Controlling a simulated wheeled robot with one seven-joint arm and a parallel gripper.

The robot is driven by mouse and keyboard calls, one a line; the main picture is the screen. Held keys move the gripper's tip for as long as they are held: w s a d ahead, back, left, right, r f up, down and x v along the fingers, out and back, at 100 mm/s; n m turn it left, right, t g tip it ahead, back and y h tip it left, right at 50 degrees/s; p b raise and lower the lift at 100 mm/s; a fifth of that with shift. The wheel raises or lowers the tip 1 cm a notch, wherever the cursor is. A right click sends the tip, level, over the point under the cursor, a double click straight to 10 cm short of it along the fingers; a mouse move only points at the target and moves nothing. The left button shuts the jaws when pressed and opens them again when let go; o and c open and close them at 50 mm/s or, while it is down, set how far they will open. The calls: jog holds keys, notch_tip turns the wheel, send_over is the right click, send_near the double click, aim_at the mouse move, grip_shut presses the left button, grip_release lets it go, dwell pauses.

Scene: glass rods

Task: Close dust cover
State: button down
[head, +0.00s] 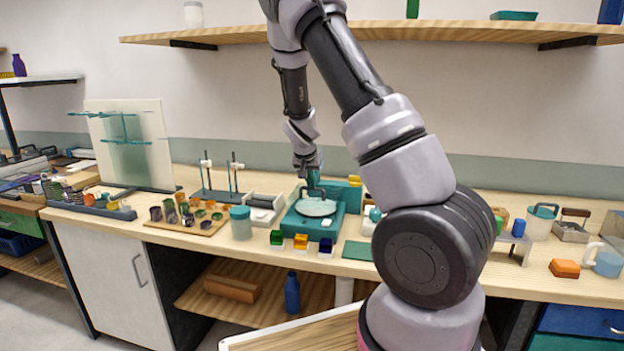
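A teal square-based device (294,226) stands on the bench near the middle of the head view. A pale round plate (316,207) lies on its top, with a small teal arched piece at the plate's back edge. A teal upright part (345,196) stands behind it on the right. I cannot tell which of these parts is the dust cover. My gripper (308,179) points down just above the back of the device, close to the arched piece. Its fingers are small and dark here. I cannot tell whether they touch or hold anything.
A teal jar (240,222) and a white-and-grey block (264,207) stand left of the device. Small green, amber and blue blocks sit in front, beside a green mat (357,251). A rod stand (221,193) is behind.

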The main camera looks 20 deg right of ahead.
jog(key=shift+s+a+f, duration=0.15)
jog(key=shift+s+f, duration=0.25)
jog(key=shift+f, duration=0.15)
jog(key=shift+s+a+f, duration=0.15)
jog(key=shift+s+f, duration=0.2)
jog(key=shift+f, duration=0.15)
notch_tip(320, 180, up, 6)
jog(key=w, duration=0.2)
jog(key=s+a+f, duration=0.2)
jog(key=s+a, duration=0.3)
jog(key=s, duration=0.3)
jog(key=s+a+r+n+t+y, duration=0.1)
jog(key=s+a+r+y, duration=0.1)
jog(key=s+r, duration=1.1)
jog(key=s+a+r+n+t+y, duration=0.1)
jog(key=s+a+r+y, duration=0.1)
jog(key=s+r, duration=1)
jog(key=shift+s+r+y, duration=0.4)
jog(key=shift+s+y, duration=0.2)
jog(key=shift+s, duration=0.55)
